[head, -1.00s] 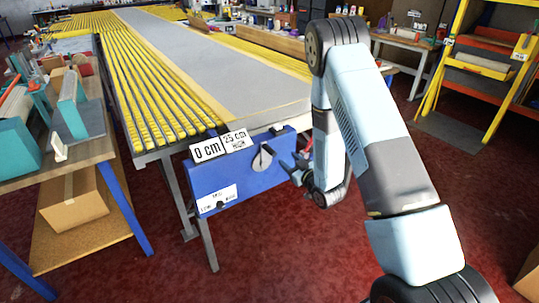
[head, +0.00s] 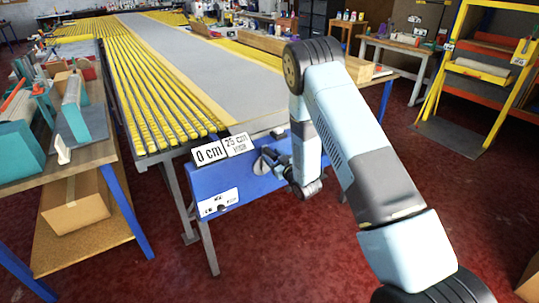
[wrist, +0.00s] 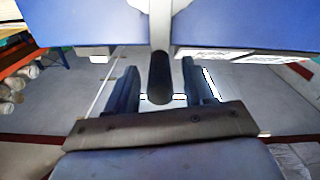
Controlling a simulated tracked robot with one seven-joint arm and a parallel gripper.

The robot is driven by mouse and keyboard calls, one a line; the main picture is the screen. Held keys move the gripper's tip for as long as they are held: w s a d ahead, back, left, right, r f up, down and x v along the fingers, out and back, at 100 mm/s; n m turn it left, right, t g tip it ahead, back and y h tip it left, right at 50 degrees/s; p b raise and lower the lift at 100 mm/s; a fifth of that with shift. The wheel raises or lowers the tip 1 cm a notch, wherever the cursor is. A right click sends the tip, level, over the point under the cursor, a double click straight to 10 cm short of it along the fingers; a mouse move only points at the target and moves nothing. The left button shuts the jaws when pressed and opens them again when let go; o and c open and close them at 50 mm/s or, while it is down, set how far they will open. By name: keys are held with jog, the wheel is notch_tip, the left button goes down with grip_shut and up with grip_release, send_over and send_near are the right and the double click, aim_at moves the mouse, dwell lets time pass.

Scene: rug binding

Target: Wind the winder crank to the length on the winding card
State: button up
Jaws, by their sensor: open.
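The blue winder box (head: 245,180) hangs at the near end of the long table. A white "0 cm" sign (head: 208,153) and a "25 cm HIGH" card (head: 237,144) stand on its top edge. A white label (head: 218,203) with small text is low on its front. My gripper (head: 268,160) is at the box's front and hides most of the crank in the head view. In the wrist view, the grey crank arm (wrist: 160,25) ends in a dark knob (wrist: 160,77) between my open fingers (wrist: 160,95). I cannot tell whether either finger touches it.
Yellow strips (head: 150,85) and a grey sheet (head: 190,55) cover the long table behind the winder. A wooden bench (head: 95,155) with teal machines stands at left, with a cardboard box (head: 75,200) below. The red floor in front is clear.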

jog(key=shift+x, duration=1.45)
grip_shut()
